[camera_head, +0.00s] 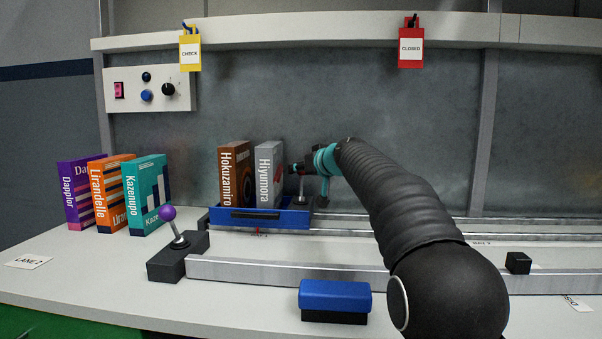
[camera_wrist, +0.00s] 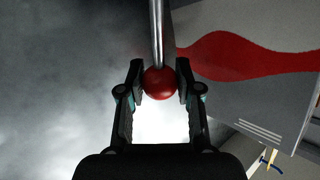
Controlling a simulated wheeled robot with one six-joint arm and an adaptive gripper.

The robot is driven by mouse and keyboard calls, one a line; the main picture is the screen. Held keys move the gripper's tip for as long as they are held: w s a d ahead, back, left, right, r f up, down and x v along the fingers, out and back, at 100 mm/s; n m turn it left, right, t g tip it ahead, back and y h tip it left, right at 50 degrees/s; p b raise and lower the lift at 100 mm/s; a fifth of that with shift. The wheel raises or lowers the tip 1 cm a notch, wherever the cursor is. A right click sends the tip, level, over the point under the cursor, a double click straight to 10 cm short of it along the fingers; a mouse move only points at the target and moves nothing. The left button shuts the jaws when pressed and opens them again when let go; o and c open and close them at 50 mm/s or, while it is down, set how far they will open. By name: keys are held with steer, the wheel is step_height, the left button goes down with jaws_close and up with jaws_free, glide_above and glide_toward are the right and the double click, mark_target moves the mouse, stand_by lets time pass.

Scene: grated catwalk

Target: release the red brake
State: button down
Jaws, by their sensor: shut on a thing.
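The red brake shows in the wrist view as a red ball knob (camera_wrist: 160,84) on a shiny metal rod (camera_wrist: 157,35). My gripper (camera_wrist: 160,88) has one finger on each side of the knob and is shut on it. In the head view my gripper (camera_head: 294,169) is at the right end of the blue tray, just right of the grey book. The brake's rod (camera_head: 301,188) shows below it there, and the knob is hidden by the fingers.
The blue tray (camera_head: 260,223) on rails holds a brown book (camera_head: 234,172) and the grey book (camera_head: 267,172). A purple-knobbed lever (camera_head: 168,214) stands front left. Three books (camera_head: 110,195) stand at left. A blue block (camera_head: 335,295) lies in front.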

steer(key=shift+w+a+f, duration=0.2)
steer(key=shift+w+f, duration=0.05)
steer(key=shift+w, duration=0.15)
steer(key=shift+f, duration=0.1)
stand_by(0.3)
steer(key=c, duration=0.8)
jaws_free()
steer(key=shift+w+d, duration=0.1)
steer(key=v, duration=1.2)
